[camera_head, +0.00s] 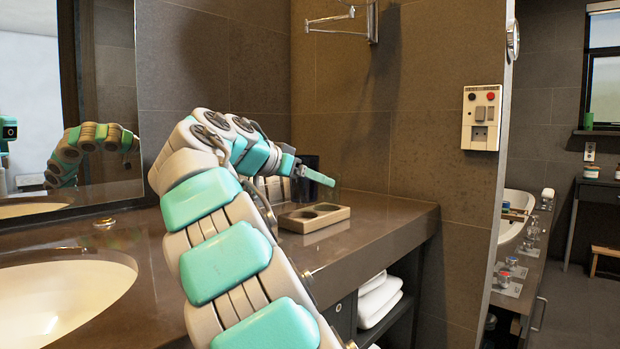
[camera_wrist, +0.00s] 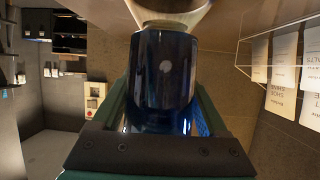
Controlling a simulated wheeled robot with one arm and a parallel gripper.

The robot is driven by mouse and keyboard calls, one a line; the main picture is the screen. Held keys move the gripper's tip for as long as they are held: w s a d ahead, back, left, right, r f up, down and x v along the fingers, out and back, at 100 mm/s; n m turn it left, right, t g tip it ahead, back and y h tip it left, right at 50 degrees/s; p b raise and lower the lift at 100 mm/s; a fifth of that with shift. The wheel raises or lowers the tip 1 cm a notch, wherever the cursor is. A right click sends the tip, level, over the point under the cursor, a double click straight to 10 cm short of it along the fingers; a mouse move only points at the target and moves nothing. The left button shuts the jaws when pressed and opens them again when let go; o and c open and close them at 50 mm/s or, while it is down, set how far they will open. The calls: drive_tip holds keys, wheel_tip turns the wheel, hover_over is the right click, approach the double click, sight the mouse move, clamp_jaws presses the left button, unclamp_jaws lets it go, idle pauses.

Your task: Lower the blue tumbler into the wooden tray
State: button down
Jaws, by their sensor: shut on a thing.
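My gripper (camera_head: 312,174) is shut on the dark blue tumbler (camera_head: 307,163), which shows partly behind the teal finger in the head view. In the wrist view the tumbler (camera_wrist: 166,75) fills the middle between my fingers, glossy with a pale round spot on its side. The wooden tray (camera_head: 318,226) lies on the counter below my gripper, a light block with two round recesses, both empty as far as I see. The tumbler is above the tray and apart from it, toward its back. A pale rounded shape beyond the tumbler in the wrist view is unclear.
A clear holder with cards (camera_wrist: 285,62) stands beside the gripper, partly hidden by my arm in the head view. The brown counter (camera_head: 395,210) has free room right of the tray. A wall and socket panel (camera_head: 482,117) are behind. A sink (camera_head: 60,295) is at left.

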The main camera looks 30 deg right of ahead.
sight(293, 190)
drive_tip(key=shift+f, duration=0.2)
drive_tip(key=shift+f+b, duration=1.7)
drive_tip(key=shift+f, duration=0.15)
unclamp_jaws()
drive_tip(key=shift+a, duration=0.15)
drive_tip(key=v, duration=0.7)
drive_tip(key=shift+s+a+r, duration=0.15)
drive_tip(key=shift+a+r, duration=0.05)
drive_tip(key=shift+a, duration=0.05)
